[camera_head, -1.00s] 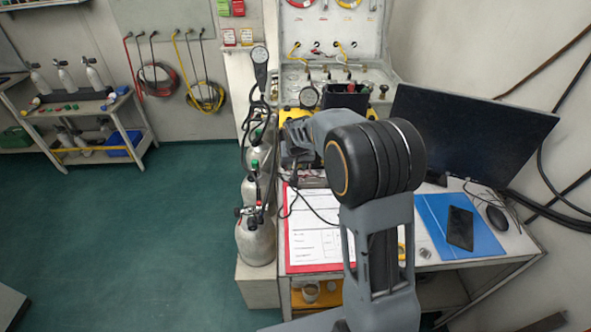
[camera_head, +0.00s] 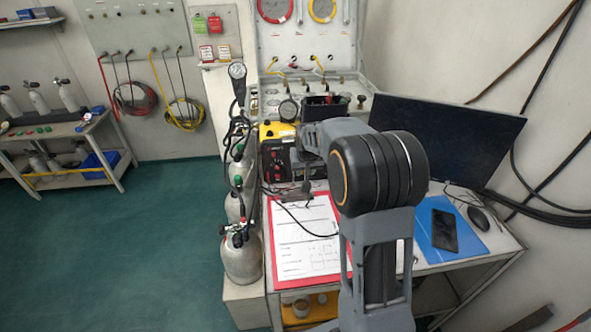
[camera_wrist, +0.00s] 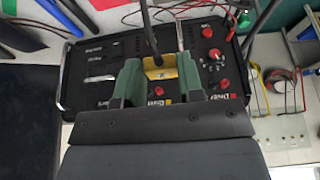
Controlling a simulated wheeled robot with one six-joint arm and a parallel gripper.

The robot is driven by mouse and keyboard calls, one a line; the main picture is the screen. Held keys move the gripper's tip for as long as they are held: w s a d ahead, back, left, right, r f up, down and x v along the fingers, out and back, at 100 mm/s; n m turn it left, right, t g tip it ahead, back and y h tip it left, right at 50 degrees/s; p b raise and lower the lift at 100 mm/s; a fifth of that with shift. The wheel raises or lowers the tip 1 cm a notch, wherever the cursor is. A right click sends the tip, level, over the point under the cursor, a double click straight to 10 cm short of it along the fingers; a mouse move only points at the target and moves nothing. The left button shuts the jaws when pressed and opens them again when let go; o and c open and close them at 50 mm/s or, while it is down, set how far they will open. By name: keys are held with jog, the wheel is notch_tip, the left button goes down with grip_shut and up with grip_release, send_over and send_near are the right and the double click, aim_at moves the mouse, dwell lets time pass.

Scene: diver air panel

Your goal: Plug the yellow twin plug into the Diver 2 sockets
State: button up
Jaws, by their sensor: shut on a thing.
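The yellow twin plug (camera_wrist: 160,72) is between the green fingers of my gripper (camera_wrist: 160,82) in the wrist view, with a black cable rising from it. My gripper is shut on it. Behind it is a black panel (camera_wrist: 100,62) with red knobs and small labels. I cannot read which label marks Diver 2, and the sockets are not clear. Whether the plug touches the panel cannot be told. In the head view, the black and yellow unit (camera_head: 276,160) stands on the desk just left of my arm; the plug cannot be made out there.
A clipboard (camera_head: 300,262) and thin black cable lie on the desk front. Grey cylinders (camera_head: 241,258) with hoses stand at its left. A monitor (camera_head: 450,125), blue mat (camera_head: 462,236) and mouse (camera_head: 479,219) are on the right. An open case (camera_head: 315,40) stands behind.

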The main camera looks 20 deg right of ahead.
jog(key=w+d+p, duration=0.2)
jog(key=w+d, duration=0.2)
jog(key=shift+w, duration=0.3)
dwell(0.4)
jog(key=shift+w+d+r, duration=0.15)
jog(key=shift+w, duration=0.8)
dwell(4.0)
jog(key=o, duration=1.1)
